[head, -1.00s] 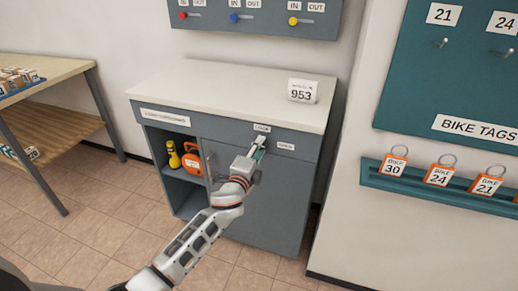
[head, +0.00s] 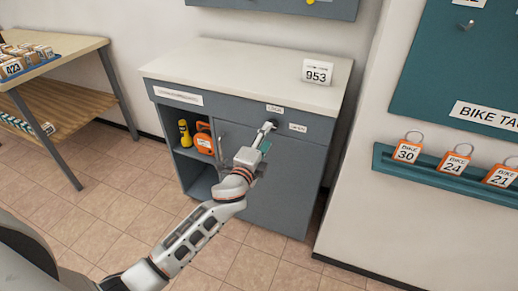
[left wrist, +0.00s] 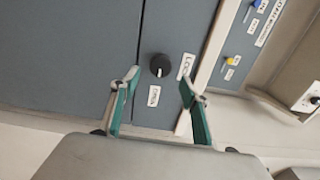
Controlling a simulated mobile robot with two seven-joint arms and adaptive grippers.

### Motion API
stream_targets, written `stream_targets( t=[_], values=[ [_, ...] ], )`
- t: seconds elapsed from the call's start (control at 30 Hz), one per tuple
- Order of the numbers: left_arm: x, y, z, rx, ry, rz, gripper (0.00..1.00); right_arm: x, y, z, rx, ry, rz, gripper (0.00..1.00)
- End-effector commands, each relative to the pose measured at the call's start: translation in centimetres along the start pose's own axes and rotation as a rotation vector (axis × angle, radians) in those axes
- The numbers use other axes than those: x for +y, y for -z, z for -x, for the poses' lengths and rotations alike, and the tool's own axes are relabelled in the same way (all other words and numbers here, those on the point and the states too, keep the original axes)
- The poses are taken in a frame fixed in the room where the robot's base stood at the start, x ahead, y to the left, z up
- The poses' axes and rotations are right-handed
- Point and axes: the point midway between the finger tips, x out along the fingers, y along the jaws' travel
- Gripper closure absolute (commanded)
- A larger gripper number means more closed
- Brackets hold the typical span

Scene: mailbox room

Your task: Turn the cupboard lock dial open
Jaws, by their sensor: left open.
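The lock dial is a small round black knob (left wrist: 160,65) on the grey cupboard front, in the left wrist view. A LOCK label (left wrist: 186,66) is to its right and an OPEN label (left wrist: 153,96) below it in that view. In the head view my left gripper (head: 267,134) is at the upper front of the cupboard (head: 283,185), just below the LOCK label (head: 274,108), largely covering the dial area.
A 953 sign (head: 317,72) stands on the cupboard's pale top (head: 240,75). An open shelf on the left holds a yellow torch (head: 185,133) and an orange item (head: 204,140). A bike tag rack (head: 440,175) is on the right wall. A wooden table (head: 60,55) is at left.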

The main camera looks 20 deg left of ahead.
Motion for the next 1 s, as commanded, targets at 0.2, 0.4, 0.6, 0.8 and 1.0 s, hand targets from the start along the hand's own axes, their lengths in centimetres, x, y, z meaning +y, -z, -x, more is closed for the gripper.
stream_targets(
  t=[0.2,0.4,0.6,0.8,1.0],
  values=[
    [0.0,0.0,4.4,0.001,-0.001,-0.001,0.54,0.0,0.0,0.0,0.001,-0.001,0.000,0.64],
    [0.0,0.0,6.6,-0.001,0.000,-0.001,0.54,0.0,0.0,0.0,0.001,-0.001,0.000,0.64],
    [-0.1,0.0,7.0,-0.001,0.001,-0.001,0.54,0.1,0.1,0.0,0.001,-0.001,0.000,0.64],
    [-0.1,0.0,7.0,-0.001,0.001,-0.001,0.54,0.1,0.1,0.0,0.001,-0.001,0.000,0.64],
    [0.0,0.0,7.1,0.000,-0.002,0.003,0.54,0.1,0.1,0.0,0.002,-0.002,0.000,0.64]
  ],
)
